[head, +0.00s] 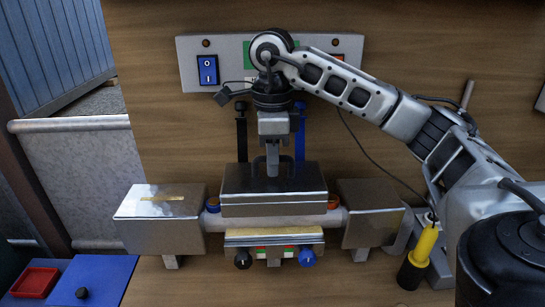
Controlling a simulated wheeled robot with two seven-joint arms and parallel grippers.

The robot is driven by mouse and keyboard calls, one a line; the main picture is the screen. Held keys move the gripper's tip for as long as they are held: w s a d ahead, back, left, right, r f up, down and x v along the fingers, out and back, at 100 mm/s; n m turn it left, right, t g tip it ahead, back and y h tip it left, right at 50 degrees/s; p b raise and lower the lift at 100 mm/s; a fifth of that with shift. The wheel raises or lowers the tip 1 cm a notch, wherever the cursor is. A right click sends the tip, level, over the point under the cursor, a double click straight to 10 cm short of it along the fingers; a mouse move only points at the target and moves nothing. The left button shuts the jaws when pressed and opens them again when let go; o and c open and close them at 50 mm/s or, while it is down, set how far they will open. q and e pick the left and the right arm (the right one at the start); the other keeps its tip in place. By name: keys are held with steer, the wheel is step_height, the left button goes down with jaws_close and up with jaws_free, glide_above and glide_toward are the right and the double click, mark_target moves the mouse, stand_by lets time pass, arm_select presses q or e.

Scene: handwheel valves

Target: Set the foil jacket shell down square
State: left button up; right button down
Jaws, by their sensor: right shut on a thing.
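The foil jacket shell (272,204) is a shiny metal box half with a handle on top, in the middle of the head view. It looks roughly level over a pale pipe (335,219). I cannot tell whether it rests on the pipe or hangs slightly above it. My right gripper (272,172) points down from above and is shut on the shell's handle. A lower shell part (273,238) with a yellowish top edge shows below the pipe. My left gripper is not in view.
Metal boxes stand left (160,216) and right (370,207) of the shell. A black strap (242,140) and a blue strap (300,140) rise behind it. A switch panel (195,65) is on the wall. A yellow-handled tool (424,245) hangs right. A red tray (36,282) sits lower left.

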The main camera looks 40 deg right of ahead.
mark_target(273, 182)
steer(key=shift+f+b, duration=0.6)
steer(key=shift+f, duration=0.15)
steer(key=shift+f+b, duration=0.85)
steer(key=shift+f, duration=0.3)
steer(key=shift+f, duration=0.15)
steer(key=shift+f+b, duration=0.65)
steer(key=shift+f, duration=0.05)
